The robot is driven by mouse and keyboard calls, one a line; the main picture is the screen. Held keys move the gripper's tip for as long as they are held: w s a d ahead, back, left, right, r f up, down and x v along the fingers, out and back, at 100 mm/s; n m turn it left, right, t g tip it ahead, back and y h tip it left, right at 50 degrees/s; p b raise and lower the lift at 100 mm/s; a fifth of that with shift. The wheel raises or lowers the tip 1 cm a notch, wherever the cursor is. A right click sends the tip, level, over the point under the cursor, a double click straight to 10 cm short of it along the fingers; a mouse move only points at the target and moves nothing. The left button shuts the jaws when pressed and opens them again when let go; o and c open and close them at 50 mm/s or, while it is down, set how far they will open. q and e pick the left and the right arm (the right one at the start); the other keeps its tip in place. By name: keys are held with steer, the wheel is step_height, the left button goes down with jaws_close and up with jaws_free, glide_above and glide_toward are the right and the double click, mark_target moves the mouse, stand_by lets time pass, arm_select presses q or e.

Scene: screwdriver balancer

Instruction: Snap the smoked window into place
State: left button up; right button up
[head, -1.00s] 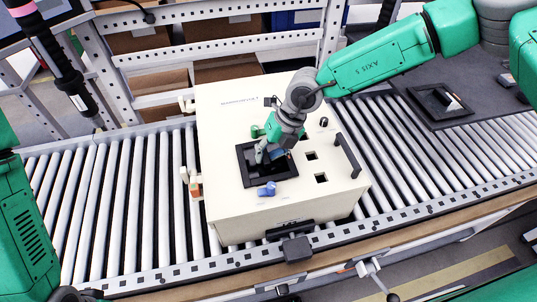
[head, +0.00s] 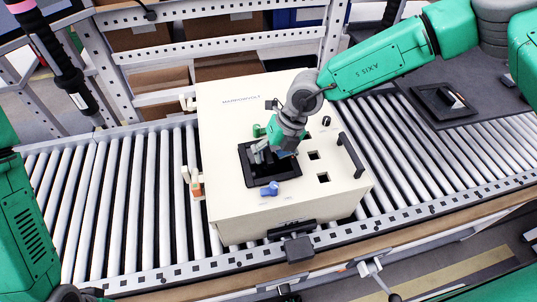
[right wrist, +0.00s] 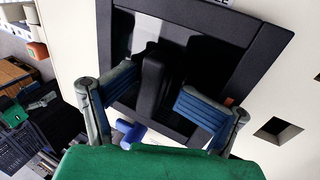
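The smoked window, a dark pane in a black frame (head: 254,178), lies over the top of the cream box (head: 225,125). In the right wrist view, its frame (right wrist: 262,62) and a raised black bar (right wrist: 153,85) at its middle show. I cannot tell whether it is fully seated. My right gripper (head: 271,153) is low over the window. In the right wrist view, its two blue-grey fingers (right wrist: 158,95) stand apart on either side of the bar, with gaps showing. My left gripper is not clearly in view; only my left arm shows at the left edge.
A blue knob (head: 269,188) and a green knob (head: 258,131) flank the window. A black handle (head: 350,155) and square holes lie to the right. The box sits on a roller conveyor (head: 110,205). Another black frame (head: 440,104) lies on a dark mat at right.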

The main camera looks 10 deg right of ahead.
steer(key=shift+d+r, duration=0.15)
steer(key=shift+r, duration=0.05)
steer(key=shift+d+r, duration=0.15)
steer(key=shift+r, duration=0.05)
steer(key=v, duration=0.7)
steer(key=shift+r, duration=0.15)
stand_by(0.3)
